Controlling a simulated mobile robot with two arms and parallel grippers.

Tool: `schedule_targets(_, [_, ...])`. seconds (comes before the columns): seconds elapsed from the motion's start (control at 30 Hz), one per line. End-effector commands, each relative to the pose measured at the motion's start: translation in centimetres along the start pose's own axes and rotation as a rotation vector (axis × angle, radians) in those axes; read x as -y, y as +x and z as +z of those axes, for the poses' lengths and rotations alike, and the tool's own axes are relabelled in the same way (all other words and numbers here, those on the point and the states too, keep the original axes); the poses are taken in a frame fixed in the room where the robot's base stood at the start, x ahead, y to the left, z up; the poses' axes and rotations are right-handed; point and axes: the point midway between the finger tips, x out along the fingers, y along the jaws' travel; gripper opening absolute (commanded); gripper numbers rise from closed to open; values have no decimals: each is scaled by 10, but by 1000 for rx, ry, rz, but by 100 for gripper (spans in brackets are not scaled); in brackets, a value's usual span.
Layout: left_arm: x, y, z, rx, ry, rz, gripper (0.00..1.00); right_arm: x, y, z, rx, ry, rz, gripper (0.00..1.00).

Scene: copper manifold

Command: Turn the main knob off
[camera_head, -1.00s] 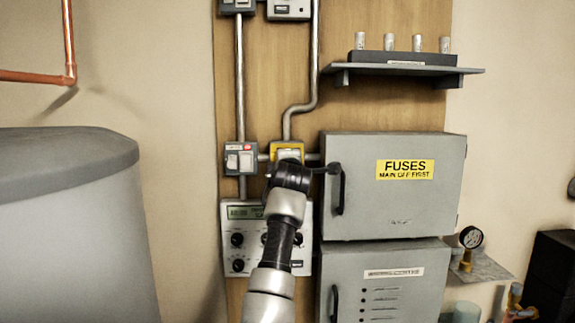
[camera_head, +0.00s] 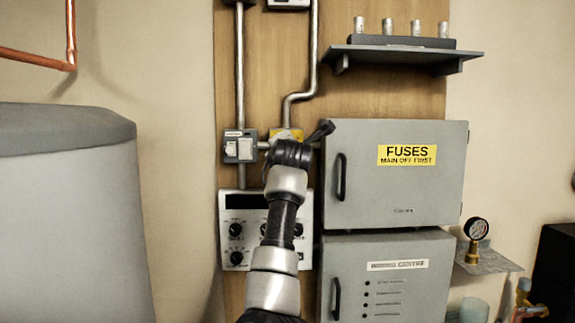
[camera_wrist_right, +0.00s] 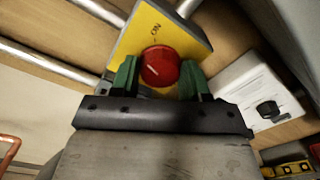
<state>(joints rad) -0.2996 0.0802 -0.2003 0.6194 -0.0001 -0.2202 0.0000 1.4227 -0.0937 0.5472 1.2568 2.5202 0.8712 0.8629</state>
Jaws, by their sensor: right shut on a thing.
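The main knob is a round red knob (camera_wrist_right: 160,65) on a yellow plate (camera_wrist_right: 186,32) marked "ON", seen in the right wrist view. The white line on the knob's face lies slanted, out of line with the "ON" mark. My right gripper (camera_wrist_right: 159,76) is shut on the knob, with one green finger pad on each side. In the head view my right gripper (camera_head: 289,146) reaches up to the yellow switch box (camera_head: 287,134) and hides the knob. My left gripper is out of view.
The fuse box (camera_head: 390,195) stands close to the right of my wrist. Below are a control panel (camera_head: 234,215) with a dark display and a lower grey cabinet (camera_head: 390,293). A grey double switch (camera_head: 239,147) is just left. A large tank (camera_head: 65,210) stands at far left.

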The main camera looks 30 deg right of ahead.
Motion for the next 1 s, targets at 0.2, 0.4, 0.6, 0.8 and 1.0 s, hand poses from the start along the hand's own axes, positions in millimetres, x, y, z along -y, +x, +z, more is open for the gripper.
schedule_targets(0.2, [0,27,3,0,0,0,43,6,0,-4,-4,-207,-4,22])
schedule_targets(0.4, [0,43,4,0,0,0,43,5,1,-3,-4,-398,-4,22])
schedule_targets(0.6, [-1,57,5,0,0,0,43,5,1,-4,-5,-588,-3,22])
schedule_targets(0.8, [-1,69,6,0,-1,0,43,4,1,-3,-6,-766,-3,22])
schedule_targets(1.0, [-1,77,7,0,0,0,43,4,1,-3,-7,-910,-4,22])
